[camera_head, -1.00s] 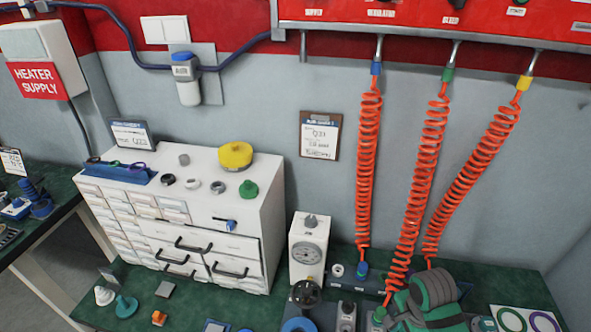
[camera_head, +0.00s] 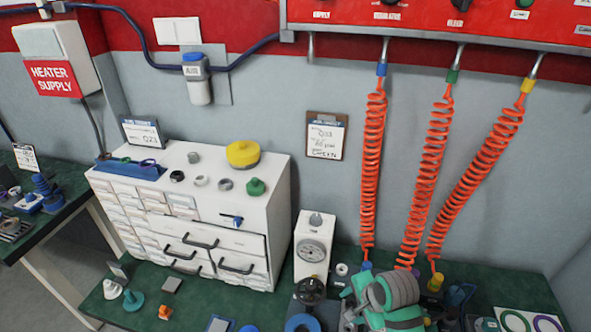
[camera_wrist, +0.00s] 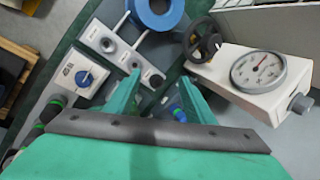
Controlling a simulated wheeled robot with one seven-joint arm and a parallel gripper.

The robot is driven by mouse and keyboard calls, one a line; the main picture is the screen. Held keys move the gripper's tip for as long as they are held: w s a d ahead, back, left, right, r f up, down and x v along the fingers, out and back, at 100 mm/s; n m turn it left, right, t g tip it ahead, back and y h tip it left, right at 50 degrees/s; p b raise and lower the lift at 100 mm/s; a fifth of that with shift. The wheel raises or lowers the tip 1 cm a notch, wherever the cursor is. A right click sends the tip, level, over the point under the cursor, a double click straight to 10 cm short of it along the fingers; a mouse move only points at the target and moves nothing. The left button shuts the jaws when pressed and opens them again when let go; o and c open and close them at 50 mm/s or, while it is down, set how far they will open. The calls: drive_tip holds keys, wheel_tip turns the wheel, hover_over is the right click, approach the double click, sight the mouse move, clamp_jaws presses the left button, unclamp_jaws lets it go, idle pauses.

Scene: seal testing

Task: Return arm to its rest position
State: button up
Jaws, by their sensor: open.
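My gripper (camera_wrist: 158,88) shows in the wrist view as two green fingers set wide apart on a dark bar. It is open, and nothing is clearly held between the fingers. A blue-tipped fitting (camera_wrist: 179,113) shows beside the right finger, seemingly beyond it. In the head view my green and grey arm end (camera_head: 388,296) is over the bench at the bottom, right of the gauge box. It hides the bench behind it, and I cannot make out its fingertips there.
The white gauge box (camera_head: 313,248) with its black handwheel (camera_head: 310,291) stands close left of my arm. Orange coiled hoses (camera_head: 373,170) hang behind it. A white drawer cabinet (camera_head: 197,222) stands left. A blue ring (camera_head: 302,324) lies in front.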

drive_tip(key=w+a+r+n+t+y, duration=0.1)
drive_tip(key=w+a+r+t+y, duration=0.2)
drive_tip(key=a, duration=0.5)
drive_tip(key=w+a+r+n+t, duration=0.1)
drive_tip(key=w+a+r+t, duration=0.15)
drive_tip(key=w+a, duration=0.45)
drive_tip(key=s+a+t, duration=0.5)
drive_tip(key=a, duration=0.5)
drive_tip(key=s+d+f+n+h, duration=0.1)
drive_tip(key=s+f+h, duration=0.2)
drive_tip(key=s, duration=0.7)
drive_tip(key=s+d+f+n+h, duration=0.15)
drive_tip(key=s+f, duration=0.25)
drive_tip(key=s, duration=0.7)
drive_tip(key=s+d+r+n, duration=0.2)
drive_tip(key=s+d+n, duration=0.1)
drive_tip(key=s, duration=0.5)
drive_tip(key=s+d+r+n+t, duration=0.1)
drive_tip(key=s+d+r+n, duration=0.2)
drive_tip(key=s+n, duration=0.3)
drive_tip(key=s, duration=0.3)
drive_tip(key=shift+d, duration=0.35)
drive_tip(key=shift+r+h, duration=0.1)
drive_tip(key=shift+h, duration=0.15)
